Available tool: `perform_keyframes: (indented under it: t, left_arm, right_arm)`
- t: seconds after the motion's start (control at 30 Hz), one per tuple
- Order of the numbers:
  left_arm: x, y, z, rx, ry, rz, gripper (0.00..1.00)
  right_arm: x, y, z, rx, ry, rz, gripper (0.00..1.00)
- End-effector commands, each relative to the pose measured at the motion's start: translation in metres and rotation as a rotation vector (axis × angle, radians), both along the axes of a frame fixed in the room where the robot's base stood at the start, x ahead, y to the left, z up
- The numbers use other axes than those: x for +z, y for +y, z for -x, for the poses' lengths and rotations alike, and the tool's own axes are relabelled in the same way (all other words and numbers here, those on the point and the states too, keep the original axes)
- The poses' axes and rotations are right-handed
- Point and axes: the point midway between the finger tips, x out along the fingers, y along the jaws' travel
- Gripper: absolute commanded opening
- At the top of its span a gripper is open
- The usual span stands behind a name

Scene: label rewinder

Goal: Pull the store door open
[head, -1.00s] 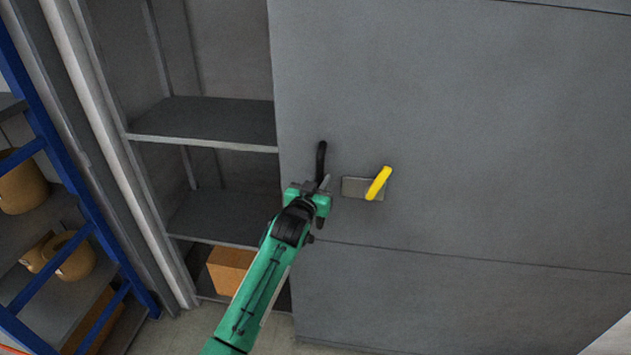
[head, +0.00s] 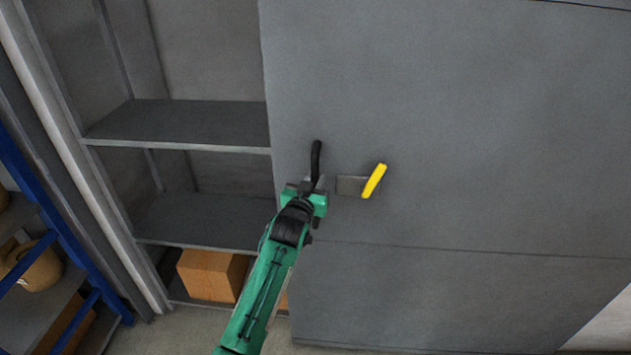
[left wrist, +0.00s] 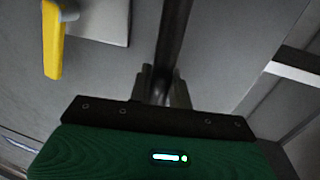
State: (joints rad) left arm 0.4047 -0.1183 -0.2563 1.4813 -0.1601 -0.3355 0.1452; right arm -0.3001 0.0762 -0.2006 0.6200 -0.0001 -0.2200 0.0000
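The store door (head: 460,130) is a large grey panel, standing partly open with shelves showing past its left edge. A black upright bar handle (head: 316,160) is on the door near that edge. A yellow lever (head: 374,181) on a grey plate sits to its right; the lever also shows in the left wrist view (left wrist: 53,40). My left gripper (head: 313,187) is at the lower part of the handle. In the left wrist view its fingers (left wrist: 162,88) are closed around the handle bar (left wrist: 172,40). My right gripper is not in view.
Inside the store are grey shelves (head: 180,125) and a cardboard box (head: 211,275) at the bottom. A blue rack (head: 60,235) with rolls stands at the far left. Bare floor shows below the shelves.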

Motion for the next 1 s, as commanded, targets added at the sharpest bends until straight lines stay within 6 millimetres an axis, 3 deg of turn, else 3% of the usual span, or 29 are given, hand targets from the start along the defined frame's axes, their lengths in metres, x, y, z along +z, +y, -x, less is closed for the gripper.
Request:
perform_keyframes:
  t: [0.03, 0.1, 0.13, 0.57, 1.0]
  left_arm:
    - [0.000, 0.000, 0.000, 0.000, 0.000, 0.001, 0.24]
    - [0.000, 0.000, 0.000, 0.000, 0.000, 0.001, 0.37]
    - [0.000, 0.000, 0.000, 0.000, 0.000, 0.001, 0.39]
    - [-0.001, 0.002, 0.009, -0.001, -0.001, 0.001, 0.39]
    - [-0.004, 0.018, 0.080, -0.001, 0.000, 0.002, 0.39]
  right_arm:
    - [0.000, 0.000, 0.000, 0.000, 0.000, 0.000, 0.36]
    - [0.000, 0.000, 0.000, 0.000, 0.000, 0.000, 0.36]
    - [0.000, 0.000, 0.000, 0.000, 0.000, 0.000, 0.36]
    - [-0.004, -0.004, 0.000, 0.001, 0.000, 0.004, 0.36]
    - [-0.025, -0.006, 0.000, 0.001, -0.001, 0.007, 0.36]
